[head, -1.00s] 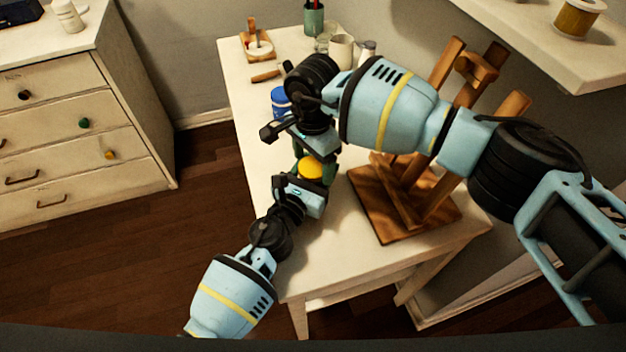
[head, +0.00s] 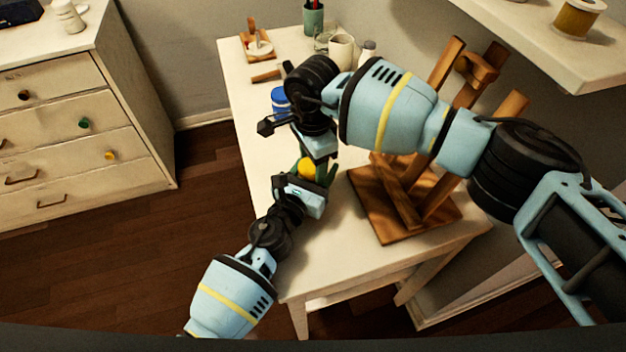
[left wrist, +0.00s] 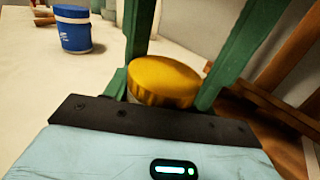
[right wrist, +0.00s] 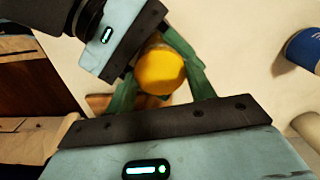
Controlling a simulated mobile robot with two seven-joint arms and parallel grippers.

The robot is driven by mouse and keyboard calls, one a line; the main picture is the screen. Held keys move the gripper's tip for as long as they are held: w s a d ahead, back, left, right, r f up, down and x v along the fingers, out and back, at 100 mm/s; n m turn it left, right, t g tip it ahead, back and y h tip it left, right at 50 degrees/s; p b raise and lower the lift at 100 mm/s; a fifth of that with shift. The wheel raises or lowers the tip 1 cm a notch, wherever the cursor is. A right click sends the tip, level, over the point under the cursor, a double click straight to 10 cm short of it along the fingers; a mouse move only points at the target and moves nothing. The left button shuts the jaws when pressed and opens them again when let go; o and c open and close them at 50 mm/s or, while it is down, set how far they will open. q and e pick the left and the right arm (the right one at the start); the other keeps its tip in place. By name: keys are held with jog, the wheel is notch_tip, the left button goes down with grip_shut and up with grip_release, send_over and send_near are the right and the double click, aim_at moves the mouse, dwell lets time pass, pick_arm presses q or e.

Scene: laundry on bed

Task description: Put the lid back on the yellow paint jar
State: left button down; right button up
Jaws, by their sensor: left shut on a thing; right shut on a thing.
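A round yellow lid (head: 307,168) shows between my two grippers above the front part of the white table. It is a ridged cap in the left wrist view (left wrist: 163,80) and a yellow disc in the right wrist view (right wrist: 160,72). My right gripper (head: 322,170) comes from above and is shut on the lid. My left gripper (head: 308,174) comes from the front left and is shut on the yellow paint jar, with green fingers either side. The jar body is almost wholly hidden under the lid, so I cannot tell whether the lid is seated.
A blue jar (head: 281,99) stands behind the grippers on the white table (head: 250,75). A wooden easel (head: 385,225) stands close on the right. Mugs (head: 341,50) and a green pencil cup (head: 313,18) are at the back. The table's left side is clear.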

jog(key=shift+m, duration=0.4)
jog(key=o, duration=1.1)
jog(key=shift+r, duration=2.3)
jog(key=shift+c, duration=0.5)
